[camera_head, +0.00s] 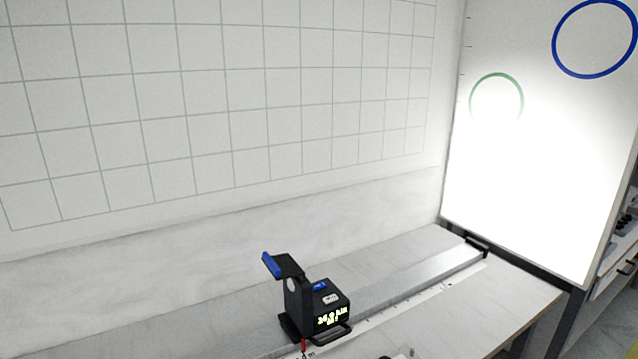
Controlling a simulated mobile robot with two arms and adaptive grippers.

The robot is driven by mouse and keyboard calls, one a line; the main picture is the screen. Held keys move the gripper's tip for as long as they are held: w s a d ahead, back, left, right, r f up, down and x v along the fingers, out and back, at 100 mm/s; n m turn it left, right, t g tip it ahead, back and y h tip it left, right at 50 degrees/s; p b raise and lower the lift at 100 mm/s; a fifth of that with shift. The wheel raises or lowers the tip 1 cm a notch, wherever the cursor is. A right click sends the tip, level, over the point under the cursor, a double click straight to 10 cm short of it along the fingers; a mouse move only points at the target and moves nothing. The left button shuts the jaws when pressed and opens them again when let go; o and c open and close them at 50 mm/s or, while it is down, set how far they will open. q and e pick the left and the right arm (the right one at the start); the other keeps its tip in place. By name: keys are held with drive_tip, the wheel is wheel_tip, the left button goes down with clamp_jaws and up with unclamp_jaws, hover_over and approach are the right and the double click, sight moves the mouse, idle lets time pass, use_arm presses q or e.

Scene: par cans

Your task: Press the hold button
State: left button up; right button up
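A black meter-like device (316,305) stands on a light grey rail along the bench in the head view. It has an upright post with a tilted blue-tipped head (272,265) at the left. Its front display (331,317) shows glowing yellow-green characters too small to read surely. On its top are a small blue button (319,286) and a white button (330,298) with a tiny mark. I cannot tell which of these is the hold button. Neither of my grippers is in view, so no contact with the device shows.
The rail (410,277) runs to a dark end stop (477,245), with a marked scale strip (410,304) in front. A gridded wall is behind. A bright panel (545,150) with green and blue rings stands right. Bench space (480,320) in front is mostly clear.

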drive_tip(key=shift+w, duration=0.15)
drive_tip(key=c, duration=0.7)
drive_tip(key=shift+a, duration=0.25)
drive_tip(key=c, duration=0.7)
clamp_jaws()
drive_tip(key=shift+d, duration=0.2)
